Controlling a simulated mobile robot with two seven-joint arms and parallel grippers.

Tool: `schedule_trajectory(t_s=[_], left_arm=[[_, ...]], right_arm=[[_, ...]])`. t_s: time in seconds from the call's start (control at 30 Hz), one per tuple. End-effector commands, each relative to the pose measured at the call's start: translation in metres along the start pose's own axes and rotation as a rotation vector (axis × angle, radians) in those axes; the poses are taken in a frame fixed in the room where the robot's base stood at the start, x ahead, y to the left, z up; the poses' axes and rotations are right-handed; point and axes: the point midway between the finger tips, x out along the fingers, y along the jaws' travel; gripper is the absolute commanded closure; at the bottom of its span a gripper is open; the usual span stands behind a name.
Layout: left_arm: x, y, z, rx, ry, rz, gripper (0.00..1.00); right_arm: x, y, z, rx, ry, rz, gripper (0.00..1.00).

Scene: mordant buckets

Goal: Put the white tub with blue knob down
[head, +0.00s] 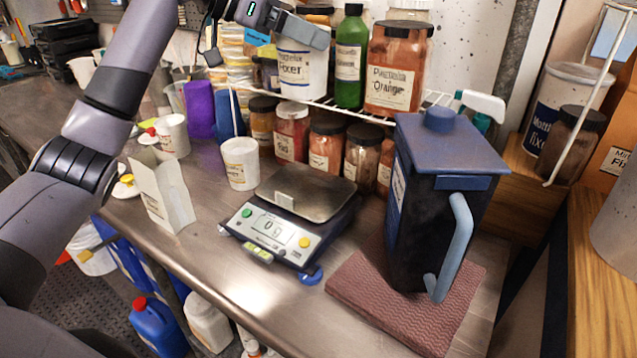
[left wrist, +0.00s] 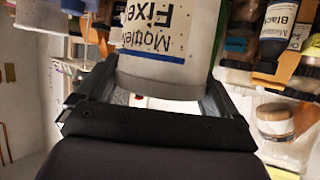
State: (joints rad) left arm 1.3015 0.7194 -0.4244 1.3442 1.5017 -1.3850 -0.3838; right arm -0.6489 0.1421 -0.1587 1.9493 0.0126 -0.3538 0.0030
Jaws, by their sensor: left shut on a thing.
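The white tub (head: 302,75) with a "Fixer" label is at the wire rack, left of a green bottle. My left gripper (head: 300,32) is at its top and shut on it. In the left wrist view the tub (left wrist: 168,62) sits between my two fingers, its label upside down in the picture. The tub's base is near the rack's wires, and I cannot tell whether it touches them. I cannot make out a blue knob; the gripper covers the tub's top. My right gripper is not in view.
The wire rack (head: 335,106) also bears the green bottle (head: 350,58) and an orange jar (head: 397,68). Several jars stand under it. A scale (head: 290,215), a white cup (head: 240,163) and a dark blue pitcher (head: 437,200) on a mat (head: 395,310) stand on the metal bench.

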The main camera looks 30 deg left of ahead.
Motion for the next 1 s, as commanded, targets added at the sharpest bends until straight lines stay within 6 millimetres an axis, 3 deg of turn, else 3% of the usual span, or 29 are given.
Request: schedule_trajectory(t_s=[0.17,0.6,1.0], left_arm=[[0.009,-0.001,0.02,-0.002,-0.003,-0.001,0.58],[0.056,0.0,0.117,-0.004,-0.003,0.001,0.58],[0.074,0.0,0.154,-0.002,-0.001,0.0,0.58]], right_arm=[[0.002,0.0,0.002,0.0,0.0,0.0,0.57],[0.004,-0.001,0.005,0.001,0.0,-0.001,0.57],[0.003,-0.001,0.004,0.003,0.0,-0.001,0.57]])
